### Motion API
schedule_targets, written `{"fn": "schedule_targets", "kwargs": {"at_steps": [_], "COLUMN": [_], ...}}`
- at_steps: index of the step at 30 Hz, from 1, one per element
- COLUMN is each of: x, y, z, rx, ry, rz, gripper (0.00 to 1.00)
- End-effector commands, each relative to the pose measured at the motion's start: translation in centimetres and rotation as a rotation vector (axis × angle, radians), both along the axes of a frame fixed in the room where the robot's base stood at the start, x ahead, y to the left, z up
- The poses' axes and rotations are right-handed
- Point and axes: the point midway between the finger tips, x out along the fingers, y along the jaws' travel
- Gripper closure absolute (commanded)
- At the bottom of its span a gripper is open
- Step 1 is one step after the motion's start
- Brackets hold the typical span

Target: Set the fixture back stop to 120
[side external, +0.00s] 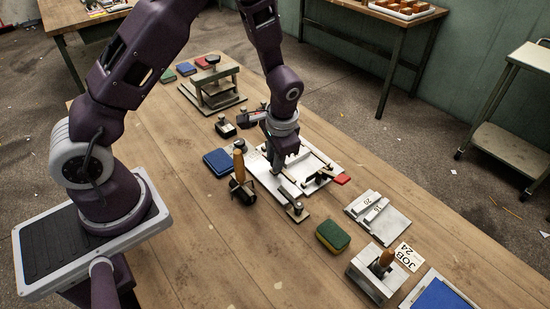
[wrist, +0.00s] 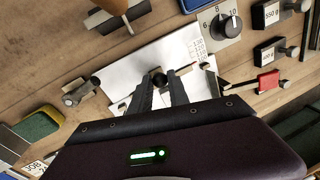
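The fixture is a pale plate with rails (side external: 322,160) in the middle of the bench; its white surface also shows in the wrist view (wrist: 125,68). My gripper (side external: 277,172) points down over its left part. In the wrist view, my fingertips (wrist: 159,80) stand slightly apart, one on each side of a small dark round knob (wrist: 158,75). I cannot tell whether they touch it. A strip with small printed figures (wrist: 197,46) lies at the plate's edge, too small to read. The back stop's setting is not readable, and my fingers hide part of the plate.
A wooden-handled tool (side external: 240,166) stands close left of the fixture. A red-handled part (side external: 341,179) is at its right. A sponge (side external: 333,235), numbered blocks (side external: 378,215) and a JOB 24 card (side external: 408,257) lie nearer. A dial (wrist: 227,25) and weights (wrist: 278,13) are alongside.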

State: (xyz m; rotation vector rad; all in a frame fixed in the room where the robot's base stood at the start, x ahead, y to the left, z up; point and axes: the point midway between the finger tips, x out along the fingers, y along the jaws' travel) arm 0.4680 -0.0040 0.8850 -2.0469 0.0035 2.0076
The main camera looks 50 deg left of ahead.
Motion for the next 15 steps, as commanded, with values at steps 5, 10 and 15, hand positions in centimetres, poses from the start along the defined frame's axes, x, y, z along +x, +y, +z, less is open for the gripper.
{"fn": "schedule_targets", "kwargs": {"at_steps": [5,10,15], "x": [-0.01,0.0,0.0], "y": [0.0,-0.01,-0.01], "z": [0.02,0.04,0.05], "rx": [0.0,0.0,0.0], "ry": [0.0,0.0,0.0], "rz": [0.0,0.0,0.0], "gripper": [1.0,1.0,1.0]}}
